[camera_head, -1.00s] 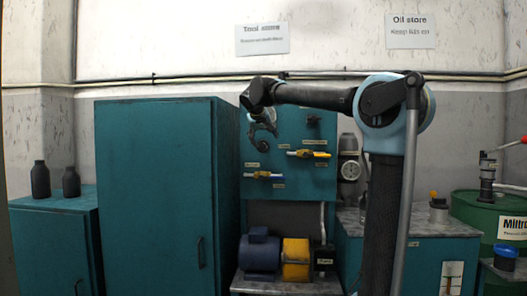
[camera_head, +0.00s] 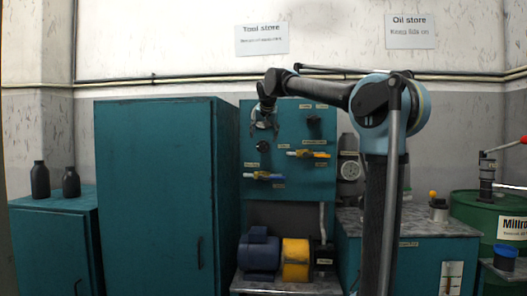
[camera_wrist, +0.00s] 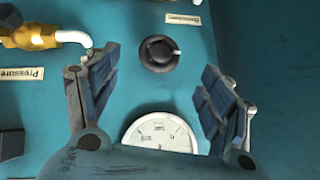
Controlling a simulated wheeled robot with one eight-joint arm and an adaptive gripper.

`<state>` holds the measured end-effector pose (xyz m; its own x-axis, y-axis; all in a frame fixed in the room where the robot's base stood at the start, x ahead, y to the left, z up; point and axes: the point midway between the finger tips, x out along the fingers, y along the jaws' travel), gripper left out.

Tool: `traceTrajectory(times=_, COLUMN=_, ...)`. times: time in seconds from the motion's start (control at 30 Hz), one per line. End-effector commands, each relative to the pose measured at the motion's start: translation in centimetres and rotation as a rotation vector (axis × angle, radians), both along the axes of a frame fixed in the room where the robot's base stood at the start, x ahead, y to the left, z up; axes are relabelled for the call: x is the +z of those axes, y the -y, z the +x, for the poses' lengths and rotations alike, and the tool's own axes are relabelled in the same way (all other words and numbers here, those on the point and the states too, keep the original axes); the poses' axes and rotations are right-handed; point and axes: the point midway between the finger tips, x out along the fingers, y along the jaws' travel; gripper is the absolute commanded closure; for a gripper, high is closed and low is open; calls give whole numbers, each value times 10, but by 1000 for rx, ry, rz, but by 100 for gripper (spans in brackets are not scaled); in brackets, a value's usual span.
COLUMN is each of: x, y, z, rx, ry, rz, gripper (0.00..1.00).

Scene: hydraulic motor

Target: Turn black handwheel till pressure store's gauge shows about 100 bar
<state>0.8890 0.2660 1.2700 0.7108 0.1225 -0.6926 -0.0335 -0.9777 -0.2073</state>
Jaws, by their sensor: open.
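My gripper (camera_head: 264,124) is open and empty in front of the upper left of the teal panel. In the wrist view its spread fingers (camera_wrist: 158,95) have nothing between them but panel and a white dial gauge (camera_wrist: 160,128), partly hidden by my gripper. A round black knob (camera_wrist: 159,54) with a pale pointer lies beyond the fingertips; it shows below my gripper in the head view (camera_head: 262,146). A second black knob (camera_head: 313,120) is at upper right. I cannot tell which is the handwheel. Another white gauge (camera_head: 349,171) sits under a grey cylinder (camera_head: 348,143), right of the panel; its reading is too small.
Valves with yellow bodies (camera_head: 307,153) (camera_head: 263,176) stick out from the panel. A tall teal cabinet (camera_head: 158,190) stands close on the left. A motor (camera_head: 259,252) with a yellow coupling guard (camera_head: 296,260) is below. A green drum (camera_head: 490,215) stands at right.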

Motion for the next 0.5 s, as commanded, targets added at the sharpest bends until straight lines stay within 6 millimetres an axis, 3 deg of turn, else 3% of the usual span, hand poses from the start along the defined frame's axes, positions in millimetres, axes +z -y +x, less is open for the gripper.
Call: traceTrajectory(times=0.5, x=-57, y=-10, z=59, rx=0, ry=0, rz=-1, gripper=26)
